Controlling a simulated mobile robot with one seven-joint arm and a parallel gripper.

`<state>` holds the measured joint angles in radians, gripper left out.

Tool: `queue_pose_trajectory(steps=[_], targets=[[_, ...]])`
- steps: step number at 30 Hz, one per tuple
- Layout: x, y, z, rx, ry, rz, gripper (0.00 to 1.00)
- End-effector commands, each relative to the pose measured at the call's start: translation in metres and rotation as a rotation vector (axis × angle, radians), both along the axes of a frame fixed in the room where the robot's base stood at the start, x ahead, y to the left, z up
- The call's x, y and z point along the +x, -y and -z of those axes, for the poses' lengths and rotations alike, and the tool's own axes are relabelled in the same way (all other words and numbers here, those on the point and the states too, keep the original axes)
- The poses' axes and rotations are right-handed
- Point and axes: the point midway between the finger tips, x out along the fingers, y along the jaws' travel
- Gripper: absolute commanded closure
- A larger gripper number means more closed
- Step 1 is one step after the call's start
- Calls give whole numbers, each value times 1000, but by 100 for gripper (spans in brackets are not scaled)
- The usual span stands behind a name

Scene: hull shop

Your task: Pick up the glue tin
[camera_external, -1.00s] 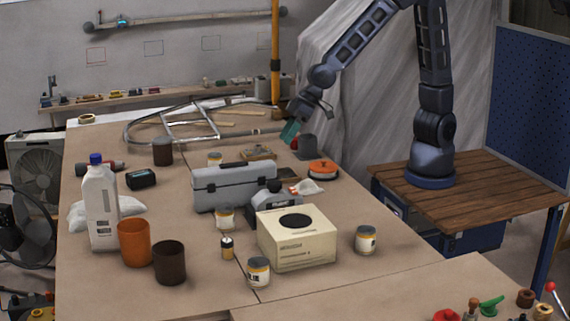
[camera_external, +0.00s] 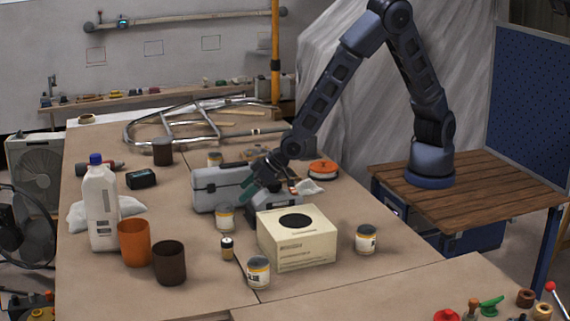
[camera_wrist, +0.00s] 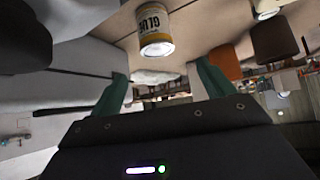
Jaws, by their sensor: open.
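Several similar tins with white labels and yellow bands stand on the bench: one tin (camera_external: 225,217) in front of the grey toolbox, one (camera_external: 258,272) at the front, one (camera_external: 366,240) right of the cream box and one (camera_external: 214,160) behind the toolbox. I cannot tell which is the glue tin. My gripper (camera_external: 249,188) is open and empty by the toolbox's right part, with teal fingers. In the wrist view a labelled tin (camera_wrist: 153,28) shows at the top, beyond my open fingers (camera_wrist: 163,84) and apart from them.
The grey toolbox (camera_external: 209,192), a grey tape dispenser (camera_external: 279,214) and the cream box (camera_external: 297,240) crowd my gripper. An orange cup (camera_external: 134,243), a dark cup (camera_external: 169,262), a small jar (camera_external: 227,249) and a white bottle (camera_external: 101,210) stand left.

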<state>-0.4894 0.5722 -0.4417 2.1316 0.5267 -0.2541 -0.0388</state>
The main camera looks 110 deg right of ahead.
Motion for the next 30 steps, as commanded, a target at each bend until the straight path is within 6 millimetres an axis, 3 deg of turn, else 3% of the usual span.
queue_pose_trajectory(steps=[30], targets=[[67,28,72,1,-1,1,19]])
